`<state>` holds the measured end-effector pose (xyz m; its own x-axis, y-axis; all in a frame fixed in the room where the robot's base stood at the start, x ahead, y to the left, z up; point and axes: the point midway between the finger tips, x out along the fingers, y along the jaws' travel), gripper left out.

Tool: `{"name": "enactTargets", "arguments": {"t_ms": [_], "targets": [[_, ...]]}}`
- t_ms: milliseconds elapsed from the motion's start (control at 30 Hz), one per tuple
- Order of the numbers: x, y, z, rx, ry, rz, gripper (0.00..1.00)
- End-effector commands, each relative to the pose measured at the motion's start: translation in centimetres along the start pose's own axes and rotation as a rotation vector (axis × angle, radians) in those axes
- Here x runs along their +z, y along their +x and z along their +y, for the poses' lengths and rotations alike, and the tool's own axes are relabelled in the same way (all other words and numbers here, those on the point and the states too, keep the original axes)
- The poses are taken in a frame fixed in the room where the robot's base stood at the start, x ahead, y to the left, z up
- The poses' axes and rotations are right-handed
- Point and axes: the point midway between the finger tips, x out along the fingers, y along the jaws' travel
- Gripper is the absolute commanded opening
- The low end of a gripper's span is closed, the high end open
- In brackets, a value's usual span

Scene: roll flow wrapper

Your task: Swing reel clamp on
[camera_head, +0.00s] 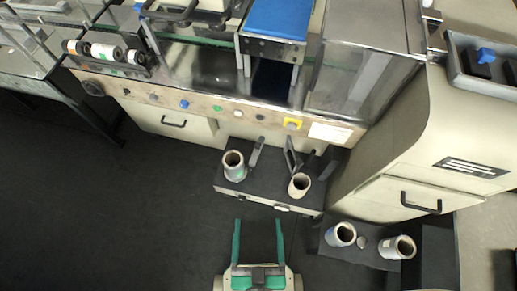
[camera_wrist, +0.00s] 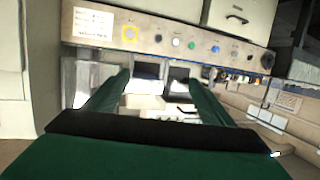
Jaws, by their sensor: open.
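My gripper (camera_head: 258,223) is open and empty, its two green fingers spread over the dark floor in front of the machine. In the wrist view the open fingers (camera_wrist: 156,80) point toward the machine. A reel unit (camera_head: 262,192) juts from the machine front just beyond the fingertips. It carries a left reel core (camera_head: 233,167) and a right reel core (camera_head: 299,185). Two grey upright levers, a left one (camera_head: 256,152) and a right one (camera_head: 291,156), stand behind the cores. I cannot tell which part is the reel clamp. The gripper touches none of them.
A control panel (camera_head: 220,112) with buttons runs above the unit; it also shows in the wrist view (camera_wrist: 165,40). A dark shelf (camera_head: 330,252) with two more cores (camera_head: 341,235) (camera_head: 399,247) lies right of the gripper. A cream cabinet (camera_head: 385,195) stands behind it. Floor at left is clear.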

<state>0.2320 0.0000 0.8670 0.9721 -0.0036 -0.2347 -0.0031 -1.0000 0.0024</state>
Motion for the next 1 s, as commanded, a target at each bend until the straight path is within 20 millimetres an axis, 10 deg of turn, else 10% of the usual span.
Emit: {"name": "enactTargets", "arguments": {"t_ms": [300, 1000], "targets": [[4.9, 4.1, 1.6, 0.042, 0.027, -0.096, 0.0], [16.9, 19.0, 6.8, 0.092, 0.183, -0.443, 0.0]]}}
